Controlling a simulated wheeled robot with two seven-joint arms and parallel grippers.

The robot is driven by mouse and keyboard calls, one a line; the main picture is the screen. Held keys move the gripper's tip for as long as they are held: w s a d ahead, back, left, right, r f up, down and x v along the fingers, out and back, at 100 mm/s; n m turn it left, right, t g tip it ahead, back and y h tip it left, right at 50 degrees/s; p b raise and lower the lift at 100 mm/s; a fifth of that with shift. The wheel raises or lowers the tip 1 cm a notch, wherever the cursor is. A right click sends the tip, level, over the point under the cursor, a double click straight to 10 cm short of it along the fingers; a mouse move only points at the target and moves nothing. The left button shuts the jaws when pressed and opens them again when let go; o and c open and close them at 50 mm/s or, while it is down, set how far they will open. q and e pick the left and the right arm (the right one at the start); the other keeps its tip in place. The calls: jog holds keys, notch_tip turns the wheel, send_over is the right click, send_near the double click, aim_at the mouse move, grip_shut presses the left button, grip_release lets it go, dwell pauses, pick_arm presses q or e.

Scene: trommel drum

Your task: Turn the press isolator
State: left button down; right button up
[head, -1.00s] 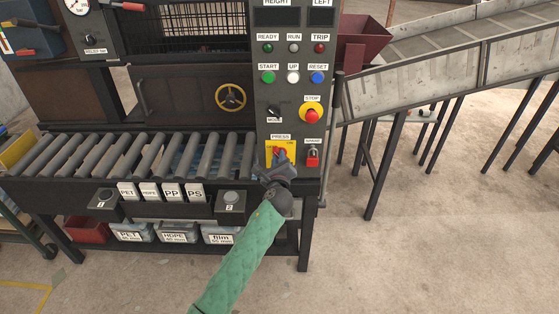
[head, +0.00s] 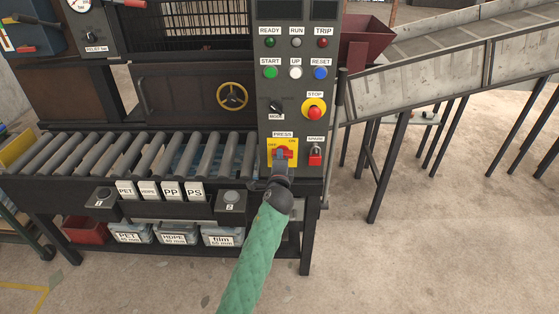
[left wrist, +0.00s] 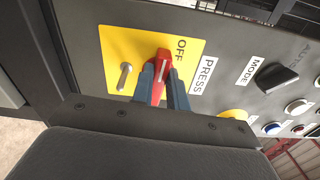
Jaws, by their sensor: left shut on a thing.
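The press isolator is a red handle (left wrist: 162,67) on a yellow plate (left wrist: 120,45), below the PRESS label on the dark control panel. In the left wrist view the plate carries the word OFF near the handle's far end. In the head view the yellow plate (head: 293,143) shows around the handle, which is partly covered by my left gripper (head: 281,158). My left gripper also shows in the left wrist view (left wrist: 165,85), its two dark fingers shut on either side of the red handle. My right gripper is in neither view.
A red padlock marked SPARE (head: 315,155) hangs just right of the isolator. The STOP button (head: 314,111) and MODE knob (head: 275,107) sit above. Rollers (head: 170,155) lie left of the panel. Open floor (head: 420,250) lies at the right.

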pick_arm(q)
jog(key=shift+f+n, duration=0.15)
jog(key=shift+n, duration=0.45)
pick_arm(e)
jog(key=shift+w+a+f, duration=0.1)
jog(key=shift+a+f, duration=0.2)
pick_arm(q)
jog(key=c, duration=1.4)
grip_release()
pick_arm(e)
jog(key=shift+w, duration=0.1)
